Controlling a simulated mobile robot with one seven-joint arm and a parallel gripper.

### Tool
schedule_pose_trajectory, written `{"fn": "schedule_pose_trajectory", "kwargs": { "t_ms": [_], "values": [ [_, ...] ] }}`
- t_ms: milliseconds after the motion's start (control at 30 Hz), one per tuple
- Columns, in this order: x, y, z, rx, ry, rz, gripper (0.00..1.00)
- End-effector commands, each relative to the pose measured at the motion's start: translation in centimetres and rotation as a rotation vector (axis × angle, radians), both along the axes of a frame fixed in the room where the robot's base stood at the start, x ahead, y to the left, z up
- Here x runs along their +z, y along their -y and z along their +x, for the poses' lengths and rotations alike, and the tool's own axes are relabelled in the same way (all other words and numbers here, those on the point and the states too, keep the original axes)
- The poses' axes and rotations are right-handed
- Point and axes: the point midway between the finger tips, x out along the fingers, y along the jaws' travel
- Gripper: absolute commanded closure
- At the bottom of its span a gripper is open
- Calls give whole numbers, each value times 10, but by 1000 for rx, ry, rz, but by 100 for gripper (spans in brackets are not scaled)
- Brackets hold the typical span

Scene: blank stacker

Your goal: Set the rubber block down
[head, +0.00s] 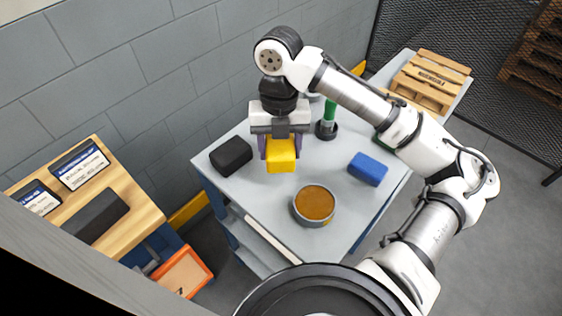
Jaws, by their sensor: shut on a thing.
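My gripper (280,152) points down over the grey-topped table (250,222) and is shut on a yellow block (282,156), its fingers on the block's left and right sides. The block looks roughly level. Whether its underside touches the tabletop or hangs a little above it I cannot tell from this angle. A black block (231,156) lies on the table to the left of the gripper, apart from it. A blue block (368,169) lies to the right. No marking shows which block is rubber.
A round tin with brown contents (314,204) stands in front of the yellow block. A green-handled tool on a dark round base (327,122) stands behind right. Small wooden pallets (430,80) are at the far end. Bare tabletop lies between the tin and the black block.

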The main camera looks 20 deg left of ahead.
Motion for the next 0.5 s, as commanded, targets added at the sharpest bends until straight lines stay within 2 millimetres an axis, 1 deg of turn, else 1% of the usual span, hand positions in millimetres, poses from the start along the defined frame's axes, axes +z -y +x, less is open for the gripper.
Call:
{"fn": "schedule_pose_trajectory", "kwargs": {
  "t_ms": [100, 267, 500],
  "values": [
    [-18, 1, 0, -1, 0, -1, 78],
    [-31, 0, 0, 0, 0, -1, 78],
    [-62, 1, 0, 0, 0, 0, 78]
  ]
}}
